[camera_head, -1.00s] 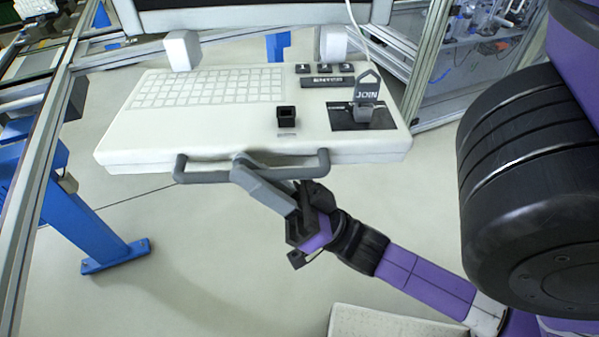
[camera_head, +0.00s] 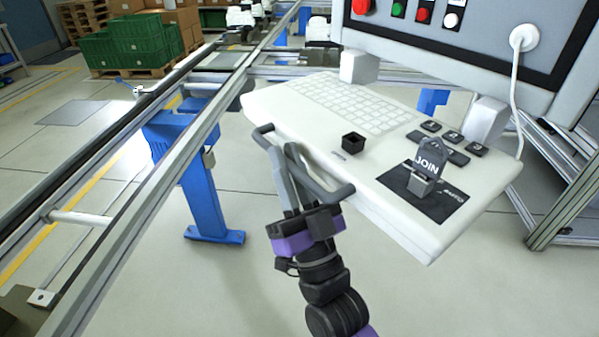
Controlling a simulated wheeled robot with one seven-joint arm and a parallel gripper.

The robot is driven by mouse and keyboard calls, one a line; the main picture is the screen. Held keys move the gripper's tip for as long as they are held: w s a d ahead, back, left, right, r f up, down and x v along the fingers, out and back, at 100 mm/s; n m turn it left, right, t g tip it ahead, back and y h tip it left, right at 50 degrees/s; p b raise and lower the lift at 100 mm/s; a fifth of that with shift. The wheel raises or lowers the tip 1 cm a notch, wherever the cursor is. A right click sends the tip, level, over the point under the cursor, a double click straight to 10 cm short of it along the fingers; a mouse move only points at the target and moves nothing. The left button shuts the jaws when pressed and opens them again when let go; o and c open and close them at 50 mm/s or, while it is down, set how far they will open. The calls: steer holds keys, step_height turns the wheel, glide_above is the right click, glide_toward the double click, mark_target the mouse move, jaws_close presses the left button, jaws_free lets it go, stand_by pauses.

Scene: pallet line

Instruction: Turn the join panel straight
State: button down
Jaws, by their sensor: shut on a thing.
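The join panel (camera_head: 378,205) is a white slab with a keyboard (camera_head: 345,103), a small black square holder (camera_head: 353,142), several dark keys (camera_head: 442,140) and a grey JOIN tag (camera_head: 429,160) standing on a black patch at its right. It sits at a slant in the view, its right end nearer to me. A grey bar handle (camera_head: 325,188) runs along its front edge. My gripper (camera_head: 283,158) is shut on the handle near its left part. The fingers hide a little of the handle.
A grey control box (camera_head: 460,52) with red, green and white buttons rises behind the panel, a white cable at its right. A metal rail line on blue legs (camera_head: 205,195) runs along the left. Green crates (camera_head: 125,42) stand far back. Floor in front is clear.

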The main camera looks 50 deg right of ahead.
steer(key=shift+w, duration=0.35)
steer(key=c, duration=1.4)
jaws_free()
steer(key=b+v, duration=0.3)
steer(key=v, duration=0.4)
steer(key=shift+s+f, duration=0.25)
steer(key=shift+w+a, duration=0.1)
steer(key=shift+a, duration=0.05)
